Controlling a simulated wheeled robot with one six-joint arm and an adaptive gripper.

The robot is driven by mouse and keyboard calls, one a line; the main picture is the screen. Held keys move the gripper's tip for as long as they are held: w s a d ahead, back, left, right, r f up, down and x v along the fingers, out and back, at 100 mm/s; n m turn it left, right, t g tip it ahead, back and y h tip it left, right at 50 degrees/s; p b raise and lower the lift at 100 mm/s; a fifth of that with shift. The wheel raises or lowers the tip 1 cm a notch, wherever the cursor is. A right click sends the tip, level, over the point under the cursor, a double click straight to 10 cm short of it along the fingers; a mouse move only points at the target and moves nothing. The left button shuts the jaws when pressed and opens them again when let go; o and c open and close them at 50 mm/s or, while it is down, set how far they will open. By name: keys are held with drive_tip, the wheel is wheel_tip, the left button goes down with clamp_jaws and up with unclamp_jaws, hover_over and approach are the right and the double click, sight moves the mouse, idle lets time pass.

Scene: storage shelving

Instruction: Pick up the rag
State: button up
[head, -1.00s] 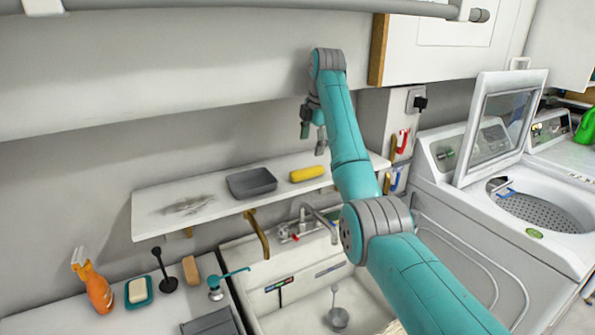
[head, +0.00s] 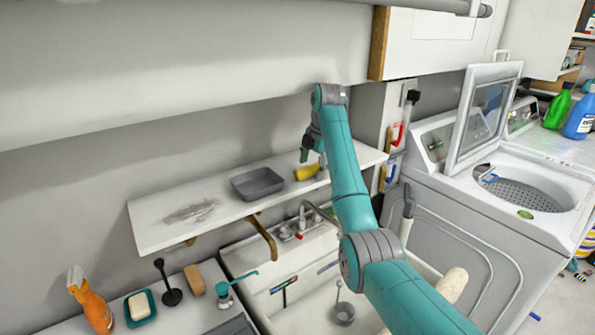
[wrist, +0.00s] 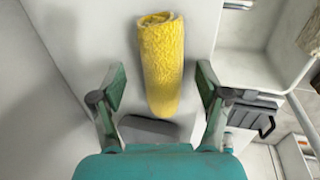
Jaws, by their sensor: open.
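The rag is a yellow rolled cloth (head: 306,173) lying on the white wall shelf (head: 150,232), to the right of a grey tray (head: 257,183). My gripper (head: 313,153) is just above the shelf at the rag and partly covers it in the head view. In the wrist view the rag (wrist: 163,62) runs lengthwise between and beyond the two spread fingers (wrist: 161,82). The gripper is open and nothing is held. Whether a finger touches the rag cannot be told.
The grey tray (wrist: 150,131) is close to the fingers in the wrist view. The wall is behind the shelf, with a sink (head: 300,262) below. A spray bottle (head: 90,303) and soap stand lower left. A washing machine (head: 470,210) with raised lid is at right.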

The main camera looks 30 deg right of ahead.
drive_tip(key=shift+d+f, duration=0.1)
drive_tip(key=shift+f, duration=0.05)
drive_tip(key=c, duration=1.2)
drive_tip(key=shift+a+r, duration=0.2)
drive_tip(key=shift+r, duration=0.05)
